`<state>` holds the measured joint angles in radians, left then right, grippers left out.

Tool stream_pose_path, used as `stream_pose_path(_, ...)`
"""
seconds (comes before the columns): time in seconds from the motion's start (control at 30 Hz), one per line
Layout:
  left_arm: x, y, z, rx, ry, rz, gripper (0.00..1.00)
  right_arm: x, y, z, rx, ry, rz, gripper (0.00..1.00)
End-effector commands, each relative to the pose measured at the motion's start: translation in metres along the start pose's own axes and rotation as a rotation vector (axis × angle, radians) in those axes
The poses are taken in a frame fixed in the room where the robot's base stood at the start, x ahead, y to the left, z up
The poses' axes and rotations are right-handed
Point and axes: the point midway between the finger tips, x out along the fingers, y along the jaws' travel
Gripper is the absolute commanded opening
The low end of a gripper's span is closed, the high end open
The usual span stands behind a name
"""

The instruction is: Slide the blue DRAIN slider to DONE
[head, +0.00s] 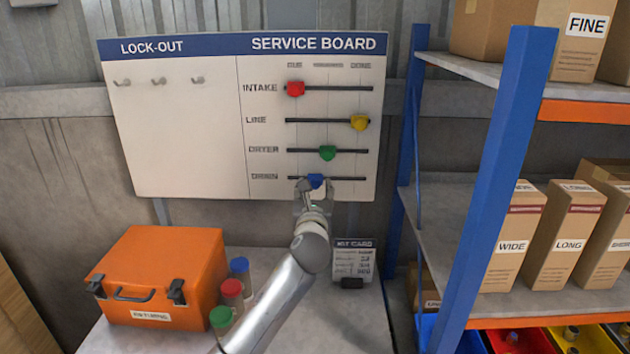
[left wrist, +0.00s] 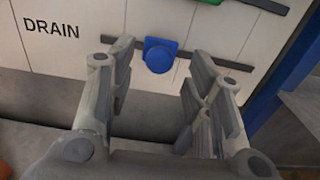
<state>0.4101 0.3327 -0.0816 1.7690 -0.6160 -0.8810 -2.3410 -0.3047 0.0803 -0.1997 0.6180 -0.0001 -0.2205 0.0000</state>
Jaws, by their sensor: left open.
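The blue DRAIN slider (head: 315,181) sits near the middle of the lowest rail on the SERVICE BOARD (head: 205,125). The DONE column label is at the rail's right end. In the left wrist view the blue slider (left wrist: 159,55) shows between and beyond my open fingers. My left gripper (head: 314,190) is at the slider, just below it in the head view; it also shows in the left wrist view (left wrist: 158,85). I cannot tell whether a finger touches the slider. The gripper partly hides the DRAIN rail. My right gripper is not in view.
Above are the red INTAKE slider (head: 295,89), yellow LINE slider (head: 359,123) and green DRYER slider (head: 327,152). An orange case (head: 165,270), several capped containers and a small card stand (head: 353,259) are on the bench below. A blue-framed shelf (head: 492,180) stands close on the right.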

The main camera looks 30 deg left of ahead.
Motion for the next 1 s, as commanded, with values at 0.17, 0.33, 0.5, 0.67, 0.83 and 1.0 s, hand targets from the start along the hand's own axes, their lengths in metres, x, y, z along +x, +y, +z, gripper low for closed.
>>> stream_pose_path(0.17, 0.026, 0.001, 0.001, -0.001, 0.001, 0.002, 0.47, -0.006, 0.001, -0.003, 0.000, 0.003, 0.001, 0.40)
stream_pose_path(0.33, 0.040, 0.000, 0.001, -0.001, 0.000, 0.000, 0.47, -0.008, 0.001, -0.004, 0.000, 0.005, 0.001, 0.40)
stream_pose_path(0.5, 0.045, 0.000, 0.000, -0.001, 0.001, 0.000, 0.47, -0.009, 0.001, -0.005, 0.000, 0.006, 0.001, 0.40)
stream_pose_path(0.67, 0.045, 0.000, 0.000, -0.002, 0.000, 0.000, 0.47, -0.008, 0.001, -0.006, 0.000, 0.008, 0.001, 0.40)
stream_pose_path(0.83, 0.045, 0.000, 0.000, -0.002, 0.000, 0.000, 0.35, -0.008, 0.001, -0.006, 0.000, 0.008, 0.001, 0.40)
stream_pose_path(1.0, 0.045, 0.000, 0.000, -0.001, 0.000, 0.000, 0.13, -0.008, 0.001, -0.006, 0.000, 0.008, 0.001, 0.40)
